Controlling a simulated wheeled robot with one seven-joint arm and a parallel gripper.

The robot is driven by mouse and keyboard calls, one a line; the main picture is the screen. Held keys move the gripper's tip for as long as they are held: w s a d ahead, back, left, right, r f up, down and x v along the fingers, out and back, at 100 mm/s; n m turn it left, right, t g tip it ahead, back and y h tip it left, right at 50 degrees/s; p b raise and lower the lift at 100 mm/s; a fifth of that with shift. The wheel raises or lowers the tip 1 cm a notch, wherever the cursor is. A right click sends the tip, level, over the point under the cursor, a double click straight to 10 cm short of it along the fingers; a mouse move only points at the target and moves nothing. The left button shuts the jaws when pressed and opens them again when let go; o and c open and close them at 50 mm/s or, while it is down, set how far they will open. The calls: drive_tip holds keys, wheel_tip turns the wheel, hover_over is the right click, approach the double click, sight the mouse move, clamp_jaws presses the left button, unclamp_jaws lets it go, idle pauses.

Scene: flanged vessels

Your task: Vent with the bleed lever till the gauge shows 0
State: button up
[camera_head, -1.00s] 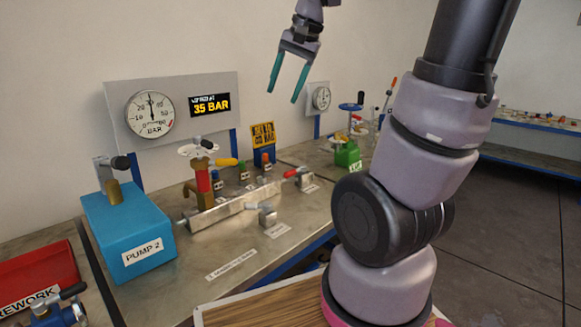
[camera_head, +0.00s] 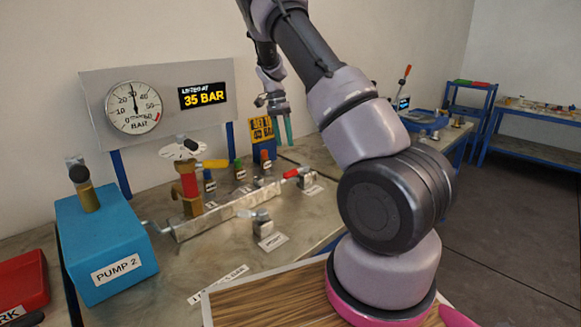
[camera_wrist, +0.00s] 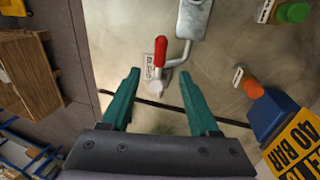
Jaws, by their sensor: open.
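The round gauge (camera_head: 134,107) is on the grey panel at left in the head view; its needle points nearly straight up, near 30. A display (camera_head: 205,96) beside it reads 35 BAR. A red-handled lever (camera_head: 292,173) is at the right end of the metal manifold (camera_head: 215,214). In the wrist view, the red lever (camera_wrist: 160,50) lies just beyond the fingertips, roughly centred between them. My gripper (camera_wrist: 158,75) is open and empty. In the head view, my gripper (camera_head: 285,132) hangs above the lever, partly hidden. The small label by the lever is unreadable.
The blue PUMP 2 box (camera_head: 106,243) stands left of the manifold. A second, grey-handled lever (camera_head: 262,222) is in front of it. A yellow sign (camera_head: 262,131) and several small coloured items stand behind. The front bench top is mostly clear.

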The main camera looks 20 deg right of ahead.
sight(295, 172)
drive_tip(key=x, duration=1.1)
drive_tip(key=shift+w, duration=0.1)
clamp_jaws()
idle(1.1)
